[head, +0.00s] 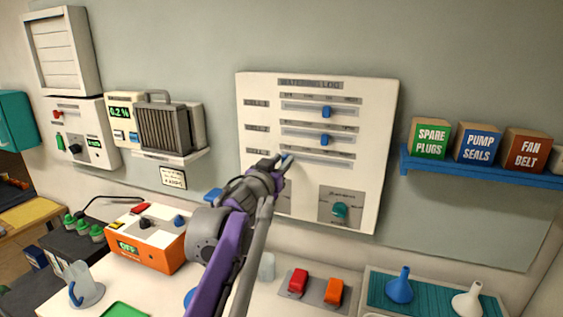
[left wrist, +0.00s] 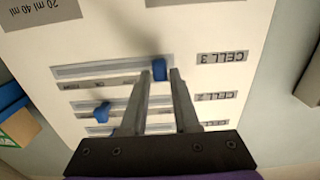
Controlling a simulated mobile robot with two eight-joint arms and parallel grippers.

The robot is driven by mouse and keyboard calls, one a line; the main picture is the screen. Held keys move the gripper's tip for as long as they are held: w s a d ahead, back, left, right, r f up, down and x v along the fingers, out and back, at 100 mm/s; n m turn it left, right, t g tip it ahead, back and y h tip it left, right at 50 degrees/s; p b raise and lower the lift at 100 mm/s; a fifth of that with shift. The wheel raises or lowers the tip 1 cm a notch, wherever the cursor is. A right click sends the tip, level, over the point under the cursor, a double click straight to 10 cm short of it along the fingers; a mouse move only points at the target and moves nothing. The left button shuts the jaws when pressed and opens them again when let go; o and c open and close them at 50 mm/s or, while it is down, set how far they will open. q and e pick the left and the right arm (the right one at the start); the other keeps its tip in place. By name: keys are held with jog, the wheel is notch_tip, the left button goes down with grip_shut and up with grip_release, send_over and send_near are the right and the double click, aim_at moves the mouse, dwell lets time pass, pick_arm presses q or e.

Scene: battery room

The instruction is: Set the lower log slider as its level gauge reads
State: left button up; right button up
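A white watering log panel (head: 375,150) hangs on the wall with three horizontal slider slots. The upper slider (head: 327,112) and middle slider (head: 325,139) have blue knobs right of their slot centres. The lower slider's blue knob (left wrist: 159,69) sits in the slot by the CELL 3 label (left wrist: 222,57), which appears upside down in the left wrist view. My left gripper (head: 284,160) is at this lower slot, its fingers on either side of the knob. They look slightly apart from it. The lower knob is mostly hidden in the head view. My right gripper is not in view.
A green dial (head: 340,210) is at the panel's lower right. Black batteries with green caps (head: 83,227) stand at left beside an orange charger (head: 150,250). Red and orange switches (head: 315,290) and funnels (head: 400,285) are below. A blue shelf (head: 480,170) holds boxes at right.

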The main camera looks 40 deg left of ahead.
pick_arm(q)
grip_shut()
dwell(1.1)
